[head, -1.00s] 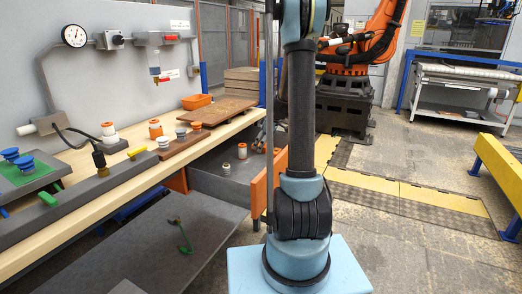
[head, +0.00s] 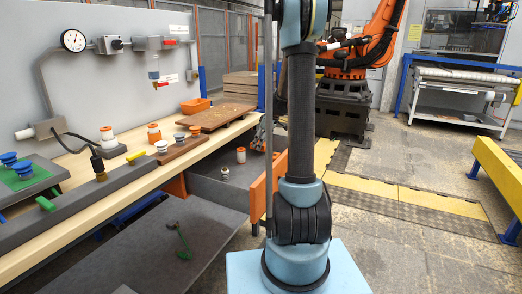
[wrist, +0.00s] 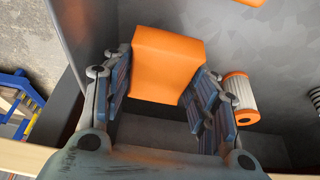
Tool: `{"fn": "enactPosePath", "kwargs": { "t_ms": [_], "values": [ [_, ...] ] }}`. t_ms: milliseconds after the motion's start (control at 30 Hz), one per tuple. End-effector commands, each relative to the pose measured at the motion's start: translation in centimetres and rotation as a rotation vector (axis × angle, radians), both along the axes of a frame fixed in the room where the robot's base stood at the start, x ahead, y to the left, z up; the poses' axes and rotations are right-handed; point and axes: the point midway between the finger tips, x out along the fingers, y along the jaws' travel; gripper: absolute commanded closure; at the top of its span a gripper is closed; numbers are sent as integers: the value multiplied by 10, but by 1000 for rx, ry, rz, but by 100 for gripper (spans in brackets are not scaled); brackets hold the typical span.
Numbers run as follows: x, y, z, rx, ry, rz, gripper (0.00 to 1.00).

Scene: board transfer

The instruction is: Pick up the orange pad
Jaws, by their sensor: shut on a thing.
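The orange pad (wrist: 168,62) is a smooth, block-like piece in the upper middle of the wrist view. My gripper (wrist: 160,90) has its blue-grey ribbed fingers on the pad's left and right sides, shut on it. The pad's lower end sits between the fingers, and its far side is hidden. A dark grey surface shows around and behind it; I cannot tell whether the pad touches it. In the head view my gripper is out of sight, and I cannot make out the pad for certain there.
Grey walls flank the gripper. In the head view, the wooden bench (head: 150,182) carries several capped jars, a brown board (head: 214,117) and an orange bin (head: 195,105). A grey lower shelf (head: 150,250) holds a green tool.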

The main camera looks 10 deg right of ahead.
Motion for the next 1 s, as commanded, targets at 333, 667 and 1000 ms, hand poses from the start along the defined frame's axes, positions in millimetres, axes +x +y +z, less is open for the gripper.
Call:
{"fn": "enactPosePath", "kwargs": {
  "t_ms": [333,667,1000],
  "values": [
    [-1,1,82,0,0,1,66],
    [0,1,135,0,0,1,66],
    [0,1,148,0,0,1,66]
  ]
}}
